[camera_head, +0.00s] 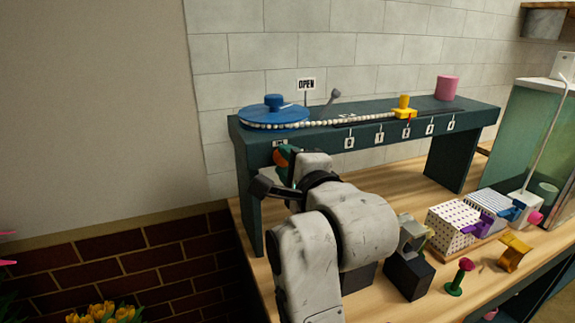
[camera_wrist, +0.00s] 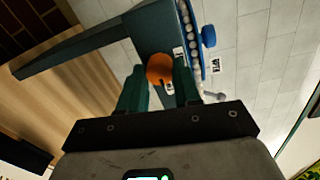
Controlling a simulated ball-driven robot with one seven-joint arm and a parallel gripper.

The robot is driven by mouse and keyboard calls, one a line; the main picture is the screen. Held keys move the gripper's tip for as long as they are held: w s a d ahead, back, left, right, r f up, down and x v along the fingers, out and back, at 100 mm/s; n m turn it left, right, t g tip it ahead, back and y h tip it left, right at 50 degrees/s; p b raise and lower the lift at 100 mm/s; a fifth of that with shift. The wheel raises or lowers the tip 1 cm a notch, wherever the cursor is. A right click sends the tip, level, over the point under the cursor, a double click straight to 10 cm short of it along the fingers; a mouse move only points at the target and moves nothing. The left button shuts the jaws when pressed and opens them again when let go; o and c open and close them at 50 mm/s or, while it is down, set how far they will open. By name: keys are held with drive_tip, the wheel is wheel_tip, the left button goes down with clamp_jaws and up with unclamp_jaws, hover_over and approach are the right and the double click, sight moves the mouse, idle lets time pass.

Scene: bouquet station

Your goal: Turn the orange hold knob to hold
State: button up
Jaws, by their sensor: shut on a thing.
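The orange hold knob (camera_wrist: 160,69) is on the front face of the dark green bridge-like stand, below the blue wheel. In the wrist view my gripper (camera_wrist: 161,84) has its two green fingers on either side of the knob, shut on it. In the head view only a sliver of the orange knob (camera_head: 281,157) shows, at the stand's left end; my arm and gripper (camera_head: 287,172) cover most of it. A small label sits just beside the knob, too small to read.
The stand (camera_head: 330,137) carries a blue wheel (camera_head: 273,118) with a white bead chain, a yellow slider (camera_head: 404,107) and a pink cylinder (camera_head: 447,88). Boxes (camera_head: 453,224), a dark block (camera_head: 409,276) and a flower on a green base (camera_head: 460,277) stand on the wooden table, right of my arm.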

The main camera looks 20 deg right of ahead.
drive_tip(key=shift+f, duration=0.15)
idle(0.3)
drive_tip(key=o, duration=1.1)
drive_tip(key=shift+c, duration=0.2)
drive_tip(key=shift+s, duration=0.1)
drive_tip(key=s+b, duration=0.1)
drive_tip(key=s, duration=0.9)
drive_tip(key=shift+s+r, duration=0.3)
drive_tip(key=shift+r, duration=0.1)
